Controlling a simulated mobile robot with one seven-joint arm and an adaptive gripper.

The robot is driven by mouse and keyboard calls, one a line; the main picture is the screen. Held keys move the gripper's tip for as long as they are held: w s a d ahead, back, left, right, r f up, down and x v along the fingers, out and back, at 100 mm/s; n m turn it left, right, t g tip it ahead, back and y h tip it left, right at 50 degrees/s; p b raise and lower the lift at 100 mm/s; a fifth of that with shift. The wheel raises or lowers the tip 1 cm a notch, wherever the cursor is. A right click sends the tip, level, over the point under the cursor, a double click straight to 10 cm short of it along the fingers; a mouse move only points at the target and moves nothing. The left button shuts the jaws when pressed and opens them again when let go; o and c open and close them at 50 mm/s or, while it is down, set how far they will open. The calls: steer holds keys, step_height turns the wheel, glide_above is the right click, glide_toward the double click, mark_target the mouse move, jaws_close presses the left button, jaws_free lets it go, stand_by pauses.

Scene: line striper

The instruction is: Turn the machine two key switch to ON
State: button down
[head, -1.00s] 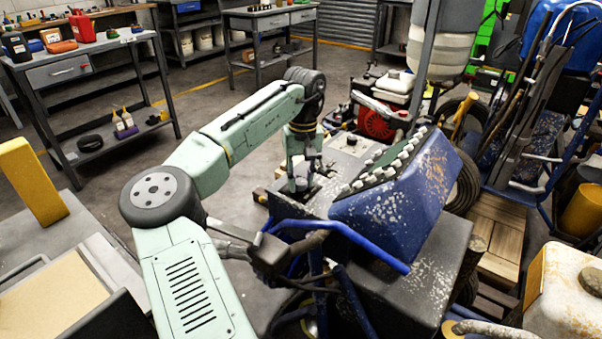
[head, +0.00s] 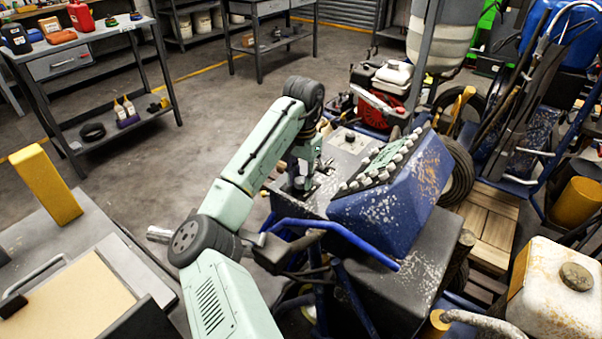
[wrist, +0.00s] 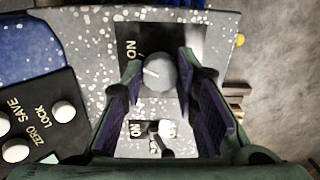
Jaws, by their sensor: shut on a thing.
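My gripper (head: 302,184) points down onto the grey control plate of a blue, paint-splashed console (head: 400,205). In the wrist view, my gripper (wrist: 163,82) has its two purple-padded fingers on either side of a round grey switch knob (wrist: 161,72) and is shut on it. The knob has a pale pointer line and sits on a black label plate with ON lettering. A smaller switch with a white tip (wrist: 167,129) sits below on a second ON plate, between the fingers. I cannot tell from the markings which switch belongs to machine two.
A black panel (wrist: 40,125) with white buttons marked SAVE, ZERO and LOCK is beside the switches. Blue handlebars (head: 335,235) run in front of the console, close under my arm. A red engine (head: 378,90) stands behind. Open floor lies to the left.

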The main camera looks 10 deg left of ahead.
mark_target(302, 181)
steer(key=shift+m, duration=0.6)
steer(key=c, duration=1.2)
jaws_free()
steer(key=shift+c, duration=0.2)
step_height(302, 181, up, 12)
steer(key=shift+d, duration=0.15)
steer(key=shift+s, duration=0.1)
